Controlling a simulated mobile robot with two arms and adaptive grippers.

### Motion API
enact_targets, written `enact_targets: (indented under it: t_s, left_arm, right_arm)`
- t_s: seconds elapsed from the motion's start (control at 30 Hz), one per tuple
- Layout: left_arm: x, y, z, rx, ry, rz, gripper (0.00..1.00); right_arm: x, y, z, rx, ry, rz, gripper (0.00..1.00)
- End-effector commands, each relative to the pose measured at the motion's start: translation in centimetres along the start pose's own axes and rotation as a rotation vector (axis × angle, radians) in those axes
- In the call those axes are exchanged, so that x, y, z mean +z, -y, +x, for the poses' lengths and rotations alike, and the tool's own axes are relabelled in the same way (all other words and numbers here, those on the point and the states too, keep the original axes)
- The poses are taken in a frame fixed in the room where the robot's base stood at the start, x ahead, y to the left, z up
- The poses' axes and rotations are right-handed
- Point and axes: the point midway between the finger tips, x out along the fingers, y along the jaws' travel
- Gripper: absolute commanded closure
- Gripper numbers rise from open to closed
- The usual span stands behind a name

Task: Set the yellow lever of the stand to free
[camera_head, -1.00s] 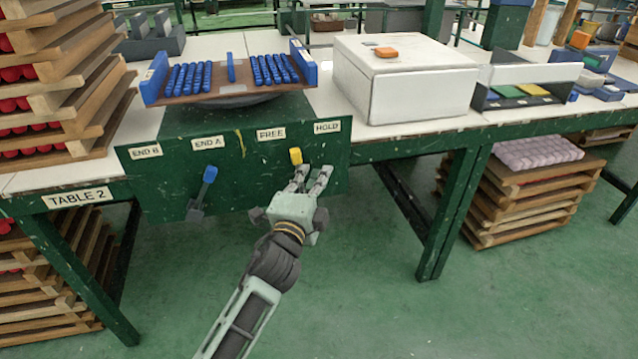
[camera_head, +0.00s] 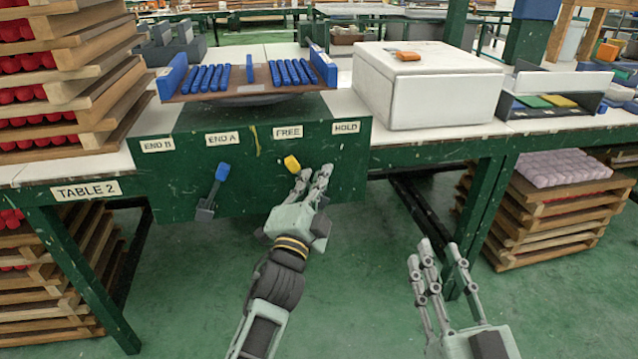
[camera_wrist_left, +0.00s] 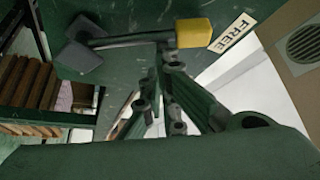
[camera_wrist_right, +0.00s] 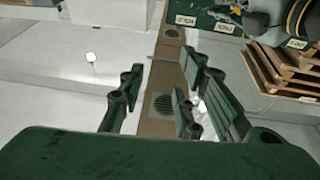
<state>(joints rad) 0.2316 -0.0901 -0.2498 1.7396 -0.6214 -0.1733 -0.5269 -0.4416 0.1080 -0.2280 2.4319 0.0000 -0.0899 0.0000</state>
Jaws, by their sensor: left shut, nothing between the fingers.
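The stand (camera_head: 345,170) has a green front panel under a tilted top. Its yellow lever (camera_head: 292,163) has the knob just below the FREE label (camera_head: 288,132), left of the HOLD label (camera_head: 346,128). In the left wrist view the yellow knob (camera_wrist_left: 193,33) is next to the FREE label (camera_wrist_left: 232,32). My left gripper (camera_head: 314,173) is shut and empty, just right of the knob; its fingertips (camera_wrist_left: 168,58) are beside the lever, and I cannot tell whether they touch. Its fingers partly hide the lever's shaft in the head view. My right gripper (camera_head: 437,250) is open and empty, away from the stand.
A blue lever (camera_head: 222,172) is on the same panel, below END A. A tray (camera_head: 250,98) with blue pieces lies on the stand. A white box (camera_head: 425,95) is to the right. Stacked wooden trays (camera_head: 60,75) stand left. Floor before the panel is clear.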

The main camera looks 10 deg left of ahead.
Motion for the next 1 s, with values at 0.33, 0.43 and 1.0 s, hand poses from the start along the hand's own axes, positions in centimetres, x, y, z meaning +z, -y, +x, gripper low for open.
enact_targets:
  t_s: [0.33,0.43,1.0]
  left_arm:
    - [0.1,0.1,-0.1,-0.012,0.0,-0.021,1.0]
    - [0.1,0.1,-0.1,-0.011,0.0,-0.021,1.0]
    - [0.0,0.9,0.5,-0.011,0.001,-0.019,1.0]
  right_arm:
    - [-1.8,0.2,0.0,-0.005,-0.091,0.004,0.69]
    - [-1.8,0.2,0.0,-0.005,-0.092,0.004,0.69]
    - [1.4,-0.2,-0.1,0.005,0.084,-0.003,0.69]
